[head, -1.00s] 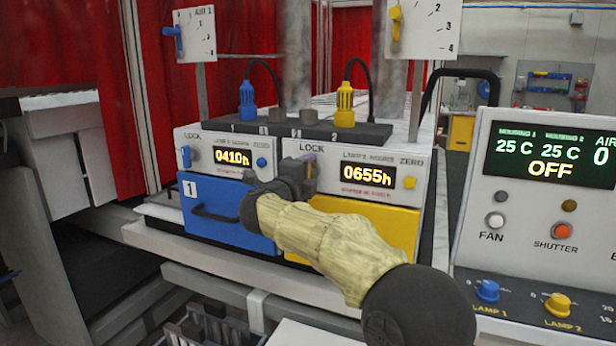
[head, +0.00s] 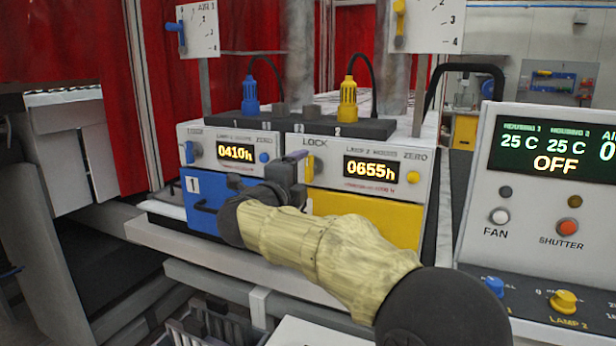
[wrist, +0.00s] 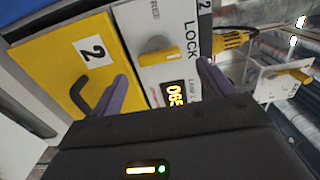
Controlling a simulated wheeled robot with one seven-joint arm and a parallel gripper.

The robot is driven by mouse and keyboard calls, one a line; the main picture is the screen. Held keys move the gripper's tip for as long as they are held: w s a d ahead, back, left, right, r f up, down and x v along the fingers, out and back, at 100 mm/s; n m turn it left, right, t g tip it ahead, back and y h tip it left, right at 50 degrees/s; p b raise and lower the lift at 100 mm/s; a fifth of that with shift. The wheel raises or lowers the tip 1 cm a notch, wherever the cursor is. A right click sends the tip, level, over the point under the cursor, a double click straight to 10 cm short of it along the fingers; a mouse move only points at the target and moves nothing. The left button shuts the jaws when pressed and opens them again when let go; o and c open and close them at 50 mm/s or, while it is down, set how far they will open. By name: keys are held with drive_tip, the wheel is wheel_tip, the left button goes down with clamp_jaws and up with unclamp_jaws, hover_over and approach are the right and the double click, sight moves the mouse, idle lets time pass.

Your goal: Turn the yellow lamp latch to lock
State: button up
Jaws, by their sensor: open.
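The yellow lamp latch (wrist: 158,57) is on the white front panel of lamp unit 2, beside the LOCK label (wrist: 190,42). The wrist picture is turned sideways; the latch's long side runs up and down the panel, below LOCK. My gripper (wrist: 162,70) is open, its two purple fingers apart with the latch between them in the picture. No contact shows, and I cannot tell the gap in depth.
The yellow drawer (head: 368,216) with a dark handle (wrist: 90,93) is below the panel. The lit display (head: 370,170) is right of the latch. The blue unit (head: 198,205) is to the left, and the yellow plug (head: 348,100) stands above. A control console (head: 545,190) is at the right.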

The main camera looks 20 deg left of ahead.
drive_tip(key=s+b, duration=0.1)
drive_tip(key=s, duration=1)
drive_tip(key=shift+a, duration=0.45)
drive_tip(key=shift+f, duration=0.1)
